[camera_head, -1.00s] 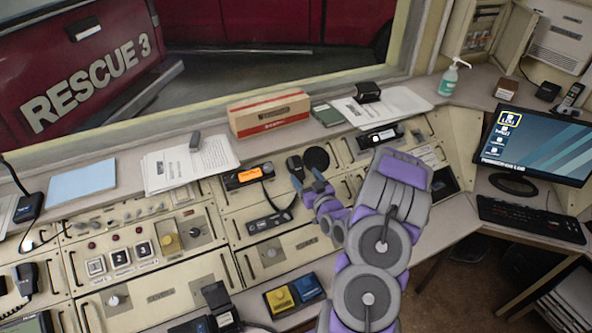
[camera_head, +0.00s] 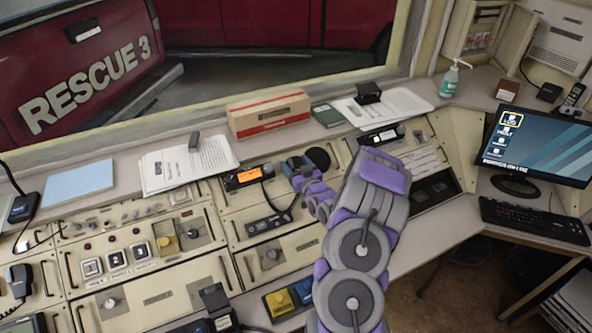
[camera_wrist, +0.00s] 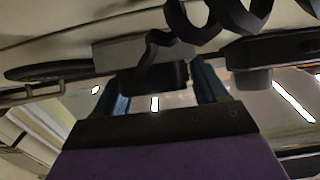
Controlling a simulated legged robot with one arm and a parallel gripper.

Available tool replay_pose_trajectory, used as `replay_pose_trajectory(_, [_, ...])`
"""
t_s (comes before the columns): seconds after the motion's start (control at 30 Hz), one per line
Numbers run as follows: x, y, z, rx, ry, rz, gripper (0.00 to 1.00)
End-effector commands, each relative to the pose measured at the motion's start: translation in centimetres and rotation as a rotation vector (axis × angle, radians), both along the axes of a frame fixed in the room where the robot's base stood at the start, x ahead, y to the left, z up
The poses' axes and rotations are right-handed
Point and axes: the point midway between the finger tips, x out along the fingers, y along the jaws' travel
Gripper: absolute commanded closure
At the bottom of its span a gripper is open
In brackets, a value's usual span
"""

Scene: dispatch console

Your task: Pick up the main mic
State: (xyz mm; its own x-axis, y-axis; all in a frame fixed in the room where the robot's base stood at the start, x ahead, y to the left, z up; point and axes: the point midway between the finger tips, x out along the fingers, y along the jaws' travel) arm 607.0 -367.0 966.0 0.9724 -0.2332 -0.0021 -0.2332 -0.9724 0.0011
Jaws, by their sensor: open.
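My gripper (camera_head: 294,166) is at the console's upper panel, just right of the radio with the orange display, and covers most of the dark hand mic there. In the wrist view its two blue fingers (camera_wrist: 160,92) are apart. A black block (camera_wrist: 155,79), seemingly this mic, shows between them in front of a grey holder (camera_wrist: 118,52). I cannot tell whether the fingers touch it. A black coiled cord (camera_wrist: 215,18) hangs close by. Another hand mic (camera_head: 19,281) is on the console's far left; no label shows which is the main one.
The radio (camera_head: 245,178) and a black handset-like unit (camera_head: 268,223) lie left of my gripper. A round black speaker (camera_head: 318,158) is just right of it. A cardboard box (camera_head: 268,114) and papers (camera_head: 188,163) lie on the ledge behind. A monitor (camera_head: 530,145) stands right.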

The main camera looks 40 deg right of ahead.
Motion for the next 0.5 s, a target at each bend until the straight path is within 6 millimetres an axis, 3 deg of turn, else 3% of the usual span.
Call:
replay_pose_trajectory(0.07, [-0.05, -0.03, 0.01, 0.000, 0.000, 0.000, 0.28])
replay_pose_trajectory(0.5, [-0.11, -0.04, 0.03, 0.001, 0.000, -0.001, 0.69])
